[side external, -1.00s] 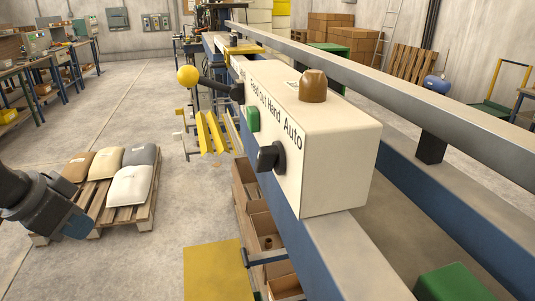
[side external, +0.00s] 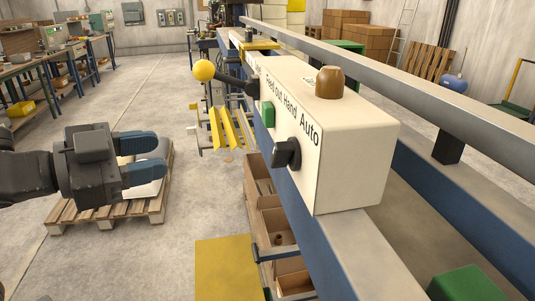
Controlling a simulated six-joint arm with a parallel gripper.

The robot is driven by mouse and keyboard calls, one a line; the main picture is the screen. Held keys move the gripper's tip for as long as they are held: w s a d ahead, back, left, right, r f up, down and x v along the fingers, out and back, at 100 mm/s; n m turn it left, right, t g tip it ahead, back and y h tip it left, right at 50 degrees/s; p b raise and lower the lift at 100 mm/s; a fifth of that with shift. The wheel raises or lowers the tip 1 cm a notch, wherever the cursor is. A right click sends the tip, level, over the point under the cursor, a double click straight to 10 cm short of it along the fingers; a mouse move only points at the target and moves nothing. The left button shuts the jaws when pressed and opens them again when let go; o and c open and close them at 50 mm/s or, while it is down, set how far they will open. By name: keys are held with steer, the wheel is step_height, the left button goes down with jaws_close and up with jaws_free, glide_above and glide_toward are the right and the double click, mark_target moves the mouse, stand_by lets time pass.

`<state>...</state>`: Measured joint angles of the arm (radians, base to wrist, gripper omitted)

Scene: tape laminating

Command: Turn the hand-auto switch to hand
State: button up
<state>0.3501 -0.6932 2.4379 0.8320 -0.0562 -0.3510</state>
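The hand-auto switch (side external: 287,153) is a black knob on the side face of a cream control box (side external: 357,150). The words "Hand" and "Auto" are printed above it on that face. I cannot tell clearly which word the knob points to. My gripper (side external: 158,157) is at the left of the picture, over the pallet, with its blue fingers pointing right towards the box.
The box also carries a green button (side external: 268,114), a brown knob (side external: 329,82) on top and a lever with a yellow ball (side external: 204,70). A blue-grey machine beam runs under the box. A pallet (side external: 110,212) stands behind my gripper. Open floor lies between gripper and box.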

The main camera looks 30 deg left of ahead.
mark_target(272, 156)
steer(key=s+d+r+m+g+h, duration=0.2)
steer(key=s+d+m+h, duration=0.2)
steer(key=d+m+h, duration=0.2)
steer(key=x, duration=1.4)
steer(key=shift+c, duration=0.4)
jaws_close()
